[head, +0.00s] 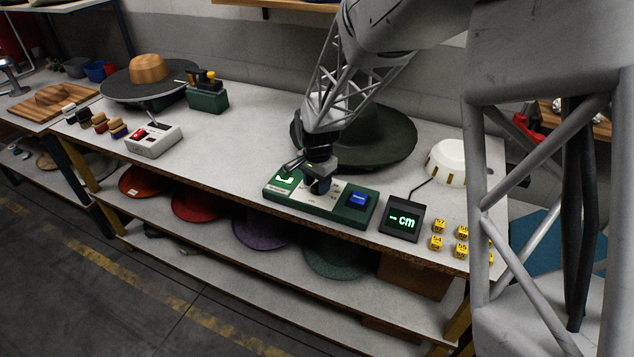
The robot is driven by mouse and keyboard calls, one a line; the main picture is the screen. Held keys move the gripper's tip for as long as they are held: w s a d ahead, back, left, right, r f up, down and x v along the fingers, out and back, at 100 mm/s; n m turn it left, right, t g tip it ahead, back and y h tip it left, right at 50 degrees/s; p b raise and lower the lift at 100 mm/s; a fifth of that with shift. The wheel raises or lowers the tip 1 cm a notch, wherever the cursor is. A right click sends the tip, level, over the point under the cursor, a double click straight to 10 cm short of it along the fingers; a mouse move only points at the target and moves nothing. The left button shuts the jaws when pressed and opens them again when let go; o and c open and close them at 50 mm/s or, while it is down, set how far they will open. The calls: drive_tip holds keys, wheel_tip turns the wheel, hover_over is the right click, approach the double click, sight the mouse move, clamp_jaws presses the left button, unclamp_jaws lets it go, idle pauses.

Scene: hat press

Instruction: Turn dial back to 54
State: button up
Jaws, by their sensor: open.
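A green control box (345,213) with a pale top plate lies near the front edge of the bench. My gripper (308,177) is open and low over the left half of this box. The dial is not clearly visible; my gripper covers the part of the plate where a dark shape shows, and I cannot tell whether the fingers touch it. A blue button (358,198) sits on the right of the box. A black display (403,220) beside the box reads "-- cm" in green. No dial setting is readable.
Yellow numbered blocks (436,242) stand right of the display. A white dome (447,160) and a dark green hat (380,140) are behind. A white box with a red switch (153,140) stands left. The bench between it and the green box is clear.

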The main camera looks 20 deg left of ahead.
drive_tip(key=shift+c, duration=0.3)
clamp_jaws()
